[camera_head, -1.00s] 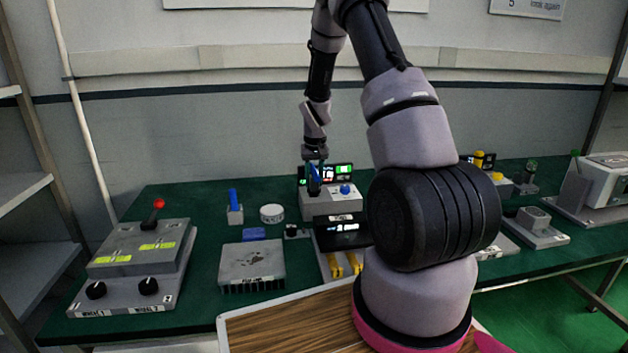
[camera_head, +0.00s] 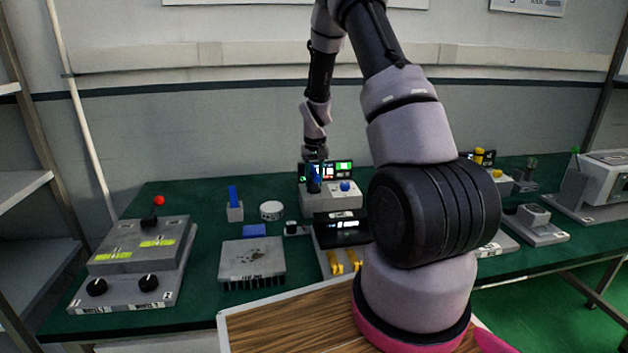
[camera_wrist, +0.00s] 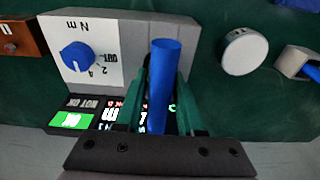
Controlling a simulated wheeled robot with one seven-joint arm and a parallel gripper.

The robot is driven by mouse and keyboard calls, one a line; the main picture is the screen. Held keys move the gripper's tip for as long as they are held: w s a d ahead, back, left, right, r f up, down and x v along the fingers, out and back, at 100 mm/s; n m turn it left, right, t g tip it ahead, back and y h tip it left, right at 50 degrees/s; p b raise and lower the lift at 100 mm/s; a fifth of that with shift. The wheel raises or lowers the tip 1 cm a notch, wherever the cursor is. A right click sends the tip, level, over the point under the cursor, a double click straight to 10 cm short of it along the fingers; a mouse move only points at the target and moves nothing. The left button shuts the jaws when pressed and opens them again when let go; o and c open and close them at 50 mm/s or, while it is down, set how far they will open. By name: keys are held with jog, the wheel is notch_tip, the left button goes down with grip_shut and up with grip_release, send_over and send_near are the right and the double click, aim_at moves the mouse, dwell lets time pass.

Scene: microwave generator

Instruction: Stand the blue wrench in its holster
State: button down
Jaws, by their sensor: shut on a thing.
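The blue wrench shows in the wrist view as a smooth blue rod (camera_wrist: 163,75), with the green fingers of my gripper (camera_wrist: 163,105) on both sides of it. My gripper (camera_head: 315,168) is shut on the wrench, in front of the grey unit with the lit display. In the head view the wrench (camera_head: 313,182) is small and dark, and I cannot tell whether it touches the unit. A small grey block (camera_head: 235,212) with an upright blue piece (camera_head: 233,194), probably the holster, stands to the left. The block also shows at the wrist view's right edge (camera_wrist: 296,62).
The grey unit (camera_head: 345,198) has a blue dial (camera_head: 346,186). A white round disc (camera_head: 271,210) lies between it and the grey block. A finned box (camera_head: 252,260), a flat blue piece (camera_head: 254,231) and a lever box (camera_head: 140,262) stand nearer. My arm hides the table's right middle.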

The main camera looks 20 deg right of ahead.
jog(key=shift+f, duration=0.1)
jog(key=shift+c, duration=2.2)
grip_release()
jog(key=r, duration=0.3)
jog(key=s+r, duration=0.1)
jog(key=r, duration=0.7)
jog(key=shift+s+a+r, duration=0.15)
jog(key=shift+s+a, duration=0.05)
jog(key=s+a+r+m+t+y, duration=0.1)
jog(key=s+a+r+t, duration=0.15)
jog(key=s+r, duration=0.55)
jog(key=s+a+r+t, duration=0.1)
jog(key=s+a+r, duration=0.3)
jog(key=r, duration=0.7)
jog(key=s+a+r+t, duration=0.1)
jog(key=s+r, duration=0.1)
jog(key=s, duration=0.7)
jog(key=s+a+r+m+t+y, duration=0.1)
jog(key=s+a+r, duration=0.1)
jog(key=s, duration=0.7)
jog(key=shift+r, duration=0.85)
